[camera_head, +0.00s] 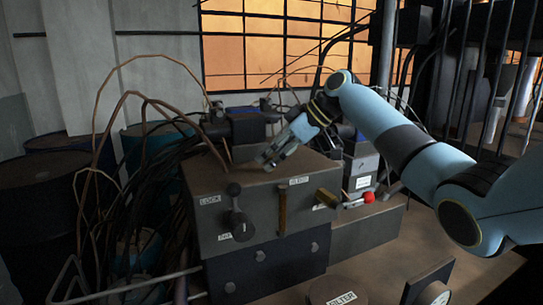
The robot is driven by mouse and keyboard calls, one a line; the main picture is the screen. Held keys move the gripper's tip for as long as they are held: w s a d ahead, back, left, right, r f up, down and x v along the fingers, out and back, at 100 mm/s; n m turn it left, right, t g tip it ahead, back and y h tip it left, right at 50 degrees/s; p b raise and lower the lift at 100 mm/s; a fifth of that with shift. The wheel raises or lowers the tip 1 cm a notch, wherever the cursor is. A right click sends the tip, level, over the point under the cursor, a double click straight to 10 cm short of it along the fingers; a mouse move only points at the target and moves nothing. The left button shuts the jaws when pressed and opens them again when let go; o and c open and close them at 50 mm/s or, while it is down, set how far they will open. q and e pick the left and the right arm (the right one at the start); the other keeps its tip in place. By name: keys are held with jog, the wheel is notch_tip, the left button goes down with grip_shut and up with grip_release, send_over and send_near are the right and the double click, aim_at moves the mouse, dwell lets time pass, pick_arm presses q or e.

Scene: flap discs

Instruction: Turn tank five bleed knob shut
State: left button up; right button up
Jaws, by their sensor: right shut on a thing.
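A dark metal control box (262,235) stands in the middle. Its front has a black knob on a lever (238,222), a brown upright handle (283,212) and a brass-coloured knob (326,198). Small white labels sit beside them; one seems to read LOCK (210,200), the others are too small to read surely. I cannot tell which control is tank five's bleed knob. My right gripper (268,162) reaches down to the box's top, near its front edge. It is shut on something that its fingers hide. My left gripper is not in view.
A red knob (368,197) sticks out right of the box. Dark cables (115,190) and barrels (50,190) crowd the left. Round dark parts, one labelled FILTER (341,299), stand at the bottom front. Bars (475,80) rise at the right. The floor at right front is fairly clear.

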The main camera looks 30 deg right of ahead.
grip_shut()
